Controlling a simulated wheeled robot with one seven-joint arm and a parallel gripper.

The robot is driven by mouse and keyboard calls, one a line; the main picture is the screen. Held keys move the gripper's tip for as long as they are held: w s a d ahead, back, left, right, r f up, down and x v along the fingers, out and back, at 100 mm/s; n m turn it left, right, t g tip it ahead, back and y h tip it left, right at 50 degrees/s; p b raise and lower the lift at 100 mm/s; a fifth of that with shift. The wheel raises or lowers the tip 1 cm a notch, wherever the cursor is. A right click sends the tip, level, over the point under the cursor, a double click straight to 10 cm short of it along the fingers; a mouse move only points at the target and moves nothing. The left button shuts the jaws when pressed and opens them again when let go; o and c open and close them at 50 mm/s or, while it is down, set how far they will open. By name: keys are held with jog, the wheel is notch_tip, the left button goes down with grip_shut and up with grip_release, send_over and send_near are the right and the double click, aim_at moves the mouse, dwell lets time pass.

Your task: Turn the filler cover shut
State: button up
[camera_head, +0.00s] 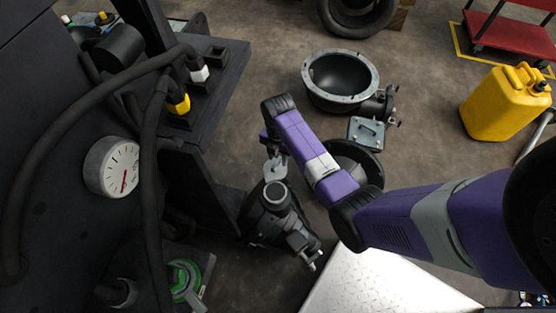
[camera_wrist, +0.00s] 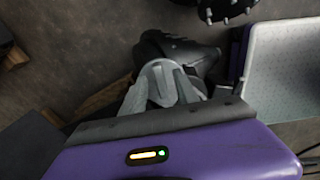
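The filler cover is a light grey, rounded plate (camera_wrist: 161,83) in the wrist view. In the head view a grey plate (camera_head: 276,167) stands just behind the round neck (camera_head: 275,192) of a black housing (camera_head: 268,222) on the floor; I take it to be the same cover. The neck's top is not covered. My gripper (camera_wrist: 164,82) has its two grey fingers apart, one on each side of the plate. Whether they touch it I cannot tell. In the head view my purple arm hides most of the gripper.
A black bowl-shaped casing (camera_head: 341,80) lies on the floor behind my arm. The black forklift body with a gauge (camera_head: 112,167) fills the left. A silver tread plate (camera_head: 385,285) is in front. A yellow canister (camera_head: 503,103) stands at right.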

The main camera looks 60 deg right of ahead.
jog(key=shift+f, duration=0.8)
grip_shut()
dwell(0.9)
